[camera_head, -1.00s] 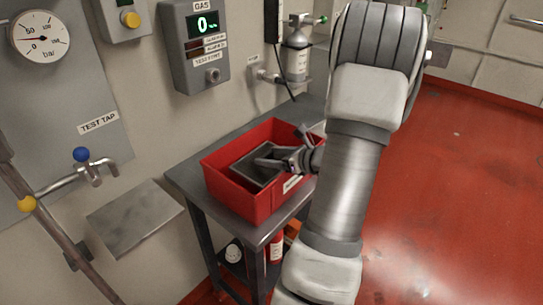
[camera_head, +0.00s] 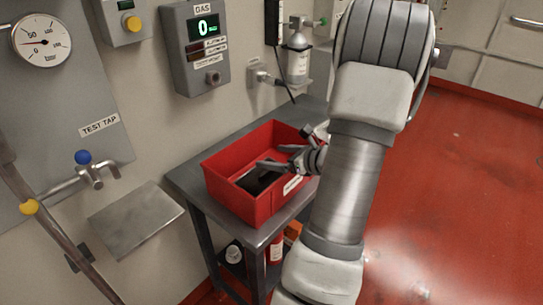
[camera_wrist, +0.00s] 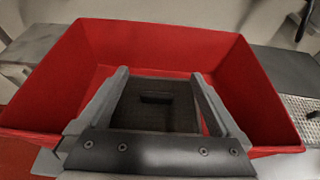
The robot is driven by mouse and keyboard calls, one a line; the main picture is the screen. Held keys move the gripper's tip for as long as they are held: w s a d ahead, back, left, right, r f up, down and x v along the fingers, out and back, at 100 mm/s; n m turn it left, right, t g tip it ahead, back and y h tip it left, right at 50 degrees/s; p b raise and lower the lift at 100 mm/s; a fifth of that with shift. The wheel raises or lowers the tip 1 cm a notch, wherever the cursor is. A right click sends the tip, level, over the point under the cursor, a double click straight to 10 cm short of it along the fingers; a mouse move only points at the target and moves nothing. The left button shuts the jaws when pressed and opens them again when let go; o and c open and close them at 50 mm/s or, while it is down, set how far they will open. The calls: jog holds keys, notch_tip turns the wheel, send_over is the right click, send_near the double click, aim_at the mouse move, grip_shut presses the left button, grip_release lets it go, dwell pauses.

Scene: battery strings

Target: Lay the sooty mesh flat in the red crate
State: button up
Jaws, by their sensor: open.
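The sooty mesh (camera_head: 256,183) is a dark panel low inside the red crate (camera_head: 240,204). In the wrist view the mesh (camera_wrist: 150,116) shows between my fingers, with a small dark tab on it, and appears to lie flat on the crate floor. Its near edge is hidden by my gripper. My gripper (camera_head: 270,165) reaches into the crate from the right, above the mesh. In the wrist view my gripper (camera_wrist: 159,75) has its two fingers wide apart and holds nothing.
The crate stands on a grey metal table (camera_head: 190,178) against the wall. A gas box (camera_head: 203,50) and a grey cylinder (camera_head: 298,58) are mounted above. A test tap (camera_head: 95,172) juts from the wall at the left. Red floor is clear at the right.

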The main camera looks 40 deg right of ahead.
jog(key=a+v, duration=0.1)
jog(key=v, duration=0.9)
jog(key=shift+s+d+p, duration=0.3)
jog(key=shift+d, duration=0.2)
jog(key=shift+w+a, duration=0.1)
